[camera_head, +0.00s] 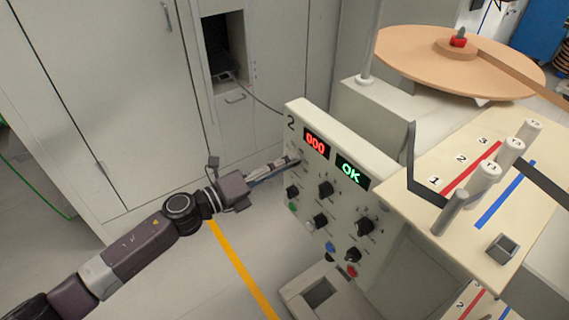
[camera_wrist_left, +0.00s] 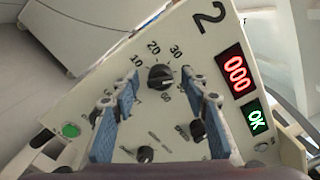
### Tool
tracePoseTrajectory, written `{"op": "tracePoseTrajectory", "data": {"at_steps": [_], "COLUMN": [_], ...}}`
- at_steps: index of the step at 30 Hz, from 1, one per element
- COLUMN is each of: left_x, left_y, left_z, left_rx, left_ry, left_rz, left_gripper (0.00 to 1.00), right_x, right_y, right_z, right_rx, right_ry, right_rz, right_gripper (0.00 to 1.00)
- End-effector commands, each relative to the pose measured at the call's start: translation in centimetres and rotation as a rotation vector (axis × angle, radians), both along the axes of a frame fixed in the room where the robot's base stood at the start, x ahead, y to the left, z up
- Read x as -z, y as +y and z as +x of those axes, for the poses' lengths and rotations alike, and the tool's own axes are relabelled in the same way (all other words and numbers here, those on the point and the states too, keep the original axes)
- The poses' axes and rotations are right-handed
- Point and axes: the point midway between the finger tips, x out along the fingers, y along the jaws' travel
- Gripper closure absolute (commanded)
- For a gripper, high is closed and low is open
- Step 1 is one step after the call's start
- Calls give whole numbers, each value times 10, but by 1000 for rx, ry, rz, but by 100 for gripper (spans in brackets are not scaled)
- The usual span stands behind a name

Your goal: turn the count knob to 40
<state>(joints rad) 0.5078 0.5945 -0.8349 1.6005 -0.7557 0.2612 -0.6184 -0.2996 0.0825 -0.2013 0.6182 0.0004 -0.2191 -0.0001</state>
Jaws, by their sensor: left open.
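The count knob (camera_wrist_left: 160,77) is a round black knob on the pale panel (camera_wrist_left: 120,75), with a printed scale around it that reads 10, 20, 30 and on to 60. I cannot tell for sure which number its mark points to. My left gripper (camera_wrist_left: 159,82) is open, its two blue fingers on either side of the knob in the wrist view, with the knob between and beyond the tips. In the head view my left gripper (camera_head: 287,163) reaches the panel's left part and hides the knob. The red display (camera_head: 316,144) reads 000. My right gripper is not in view.
A green OK display (camera_head: 351,172) sits beside the red one. Other black knobs (camera_head: 326,188) and a green button (camera_wrist_left: 70,130) are close by on the panel. A tabletop with posts (camera_head: 487,176) and a large tan disc (camera_head: 420,60) stand to the right.

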Motion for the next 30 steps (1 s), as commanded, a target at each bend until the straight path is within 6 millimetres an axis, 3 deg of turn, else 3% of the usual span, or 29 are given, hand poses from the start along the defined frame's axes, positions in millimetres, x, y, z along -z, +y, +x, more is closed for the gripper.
{"op": "tracePoseTrajectory", "data": {"at_steps": [18, 30], "left_x": [2, 1], "left_y": [85, 96], "left_z": [-61, -70], "left_rx": [-1, 0], "left_ry": [4, 1], "left_rz": [2, 1], "left_gripper": [59, 59], "right_x": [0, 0], "right_y": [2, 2], "right_z": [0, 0], "right_rx": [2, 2], "right_ry": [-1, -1], "right_rz": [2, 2], "right_gripper": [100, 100]}}
